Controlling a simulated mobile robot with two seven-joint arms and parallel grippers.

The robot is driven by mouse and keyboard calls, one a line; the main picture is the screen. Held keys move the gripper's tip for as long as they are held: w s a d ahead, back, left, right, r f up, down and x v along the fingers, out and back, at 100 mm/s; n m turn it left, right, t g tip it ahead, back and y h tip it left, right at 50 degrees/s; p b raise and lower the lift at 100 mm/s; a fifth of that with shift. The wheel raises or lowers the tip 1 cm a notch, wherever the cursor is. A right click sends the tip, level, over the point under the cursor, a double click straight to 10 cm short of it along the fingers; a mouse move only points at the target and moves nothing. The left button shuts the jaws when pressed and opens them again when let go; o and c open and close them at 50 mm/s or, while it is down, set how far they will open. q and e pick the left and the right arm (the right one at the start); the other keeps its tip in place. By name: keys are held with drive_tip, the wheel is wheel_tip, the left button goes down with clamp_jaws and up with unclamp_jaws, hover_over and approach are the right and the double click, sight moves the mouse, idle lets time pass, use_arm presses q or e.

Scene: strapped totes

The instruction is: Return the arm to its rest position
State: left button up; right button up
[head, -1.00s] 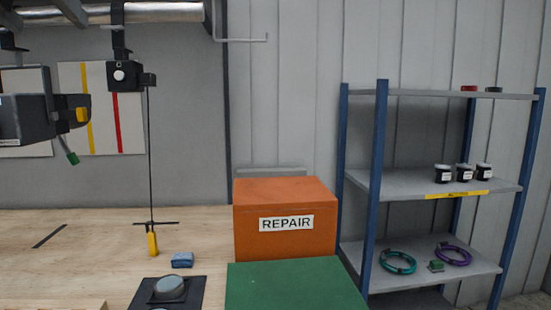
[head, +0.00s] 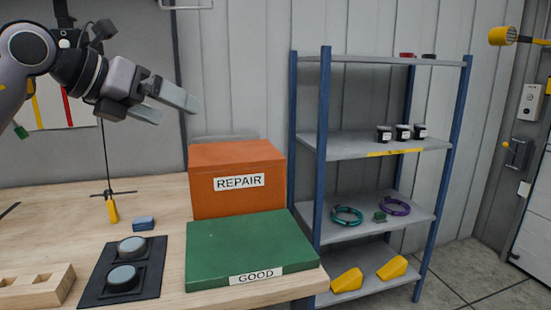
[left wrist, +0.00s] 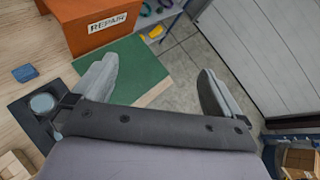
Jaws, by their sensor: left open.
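My left arm comes in from the upper left of the head view. Its gripper (head: 170,104) is held in the air above the bench, up and left of the orange REPAIR box (head: 237,183). The jaws are apart and nothing is between them. In the left wrist view the two fingers of this gripper (left wrist: 158,85) are spread wide, with the green GOOD box (left wrist: 135,68) and the floor showing below and beyond them. My right gripper is in neither view.
The green GOOD box (head: 250,247) sits at the bench's right end. A black panel with two round knobs (head: 123,275), a blue block (head: 143,223) and a wooden holder (head: 35,287) are on the bench. A blue-framed shelf (head: 380,147) stands to the right.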

use_arm(q)
drive_tip(key=s+d+f+n+g+h, duration=0.1)
drive_tip(key=s+d+f+n+h, duration=0.2)
drive_tip(key=d+f+h, duration=0.4)
drive_tip(key=s+d+f+n+g+h, duration=0.2)
drive_tip(key=d+f+h, duration=0.3)
drive_tip(key=f, duration=0.5)
drive_tip(key=s+a+f+n+t+y, duration=0.2)
drive_tip(key=a+f+n+t+y, duration=0.15)
drive_tip(key=f+n, duration=0.45)
drive_tip(key=s+a+f+n+t+y, duration=0.1)
drive_tip(key=a+f+n+t+y, duration=0.1)
drive_tip(key=f+n+t+y, duration=0.45)
drive_tip(key=s+a+f+n+t+y, duration=0.1)
drive_tip(key=s+a+f+n+y, duration=0.15)
drive_tip(key=f+n, duration=0.75)
drive_tip(key=s+a+f+n+g+y, duration=0.2)
drive_tip(key=s+f+n+g, duration=0.1)
drive_tip(key=s+f, duration=0.5)
drive_tip(key=s+a+f+n+g+y, duration=0.2)
drive_tip(key=s+f+n+g+y, duration=0.1)
drive_tip(key=s+f, duration=0.6)
drive_tip(key=n+g, duration=0.1)
drive_tip(key=n, duration=0.1)
drive_tip(key=shift+a+n, duration=0.25)
drive_tip(key=shift+n, duration=0.1)
drive_tip(key=shift+c, duration=0.3)
